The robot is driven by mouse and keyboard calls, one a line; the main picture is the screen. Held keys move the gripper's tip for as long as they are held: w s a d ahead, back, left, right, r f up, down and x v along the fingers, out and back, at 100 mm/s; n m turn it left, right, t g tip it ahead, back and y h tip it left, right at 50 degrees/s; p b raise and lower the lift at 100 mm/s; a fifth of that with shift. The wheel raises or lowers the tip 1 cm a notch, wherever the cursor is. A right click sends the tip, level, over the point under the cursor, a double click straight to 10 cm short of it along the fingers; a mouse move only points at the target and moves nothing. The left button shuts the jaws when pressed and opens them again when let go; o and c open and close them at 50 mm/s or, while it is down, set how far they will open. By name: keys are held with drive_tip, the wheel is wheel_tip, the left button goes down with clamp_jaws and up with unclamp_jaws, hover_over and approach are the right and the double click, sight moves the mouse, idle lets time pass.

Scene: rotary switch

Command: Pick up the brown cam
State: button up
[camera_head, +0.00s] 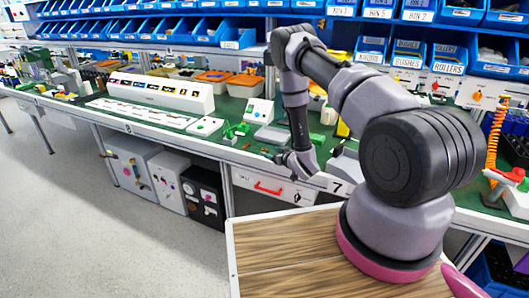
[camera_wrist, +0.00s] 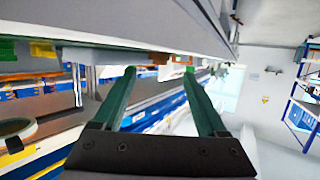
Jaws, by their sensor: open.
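I cannot pick out the brown cam with certainty in either view. In the wrist view a small brown-orange piece (camera_wrist: 158,58) shows beyond the fingertips, but it is too small to name. My gripper (camera_wrist: 158,75) is open, with its two green fingers apart and nothing between them. In the head view my arm bends down so that its wrist end (camera_head: 298,164) hangs by the front edge of the green workbench (camera_head: 228,152). The fingers are hard to make out there.
Blue bins (camera_head: 405,52) line the shelves behind the bench. A white display box (camera_head: 160,92) and a white device (camera_head: 258,111) stand on the bench, with small green parts (camera_head: 235,130) nearby. Cabinets (camera_head: 205,196) stand below. The grey floor (camera_head: 75,220) at left is clear.

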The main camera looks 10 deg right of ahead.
sight(266, 150)
drive_tip(key=x, duration=0.5)
drive_tip(key=shift+d+f, duration=0.1)
drive_tip(key=shift+f, duration=0.1)
clamp_jaws()
drive_tip(key=shift+r, duration=0.1)
